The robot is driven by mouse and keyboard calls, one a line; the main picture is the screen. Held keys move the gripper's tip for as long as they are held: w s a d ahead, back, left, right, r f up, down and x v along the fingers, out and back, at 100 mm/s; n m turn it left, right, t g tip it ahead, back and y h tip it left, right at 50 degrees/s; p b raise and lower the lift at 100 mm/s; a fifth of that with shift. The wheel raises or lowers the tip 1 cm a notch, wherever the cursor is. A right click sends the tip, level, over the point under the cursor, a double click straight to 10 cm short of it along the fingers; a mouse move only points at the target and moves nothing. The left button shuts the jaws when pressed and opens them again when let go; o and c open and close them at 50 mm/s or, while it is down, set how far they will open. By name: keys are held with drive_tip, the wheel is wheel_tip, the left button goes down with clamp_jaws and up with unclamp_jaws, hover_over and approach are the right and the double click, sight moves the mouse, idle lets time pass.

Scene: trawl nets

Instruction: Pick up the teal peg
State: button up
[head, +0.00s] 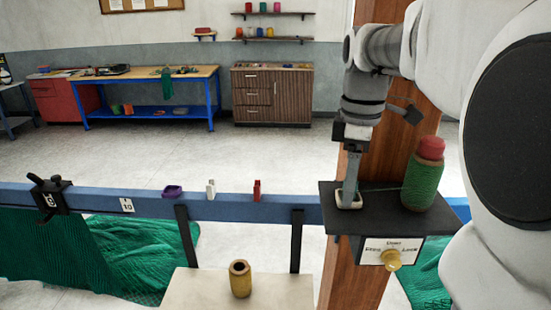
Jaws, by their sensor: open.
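I cannot make out a teal peg in the head view. The pegs I see on the blue rail (230,209) are a purple one (172,192), a white one (211,189) and a red one (257,190). My gripper (349,190) points down over the left part of a black shelf (382,211) on the wooden post. Its fingers are seen nearly edge-on, and I see nothing held between them. A small pale square-rimmed piece (349,203) is at the fingertips; whether they touch it is unclear.
Below are a lettered plate (390,246) and brass knob (392,261). A hollow tan cylinder (240,279) stands on a pale surface (195,289). Green netting (130,260) hangs left.

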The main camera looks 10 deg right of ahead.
clamp_jaws()
idle(0.3)
wheel_tip(320, 180, up, 10)
drive_tip(key=shift+r+p, duration=0.1)
drive_tip(key=shift+p, duration=0.2)
idle(0.4)
idle(0.6)
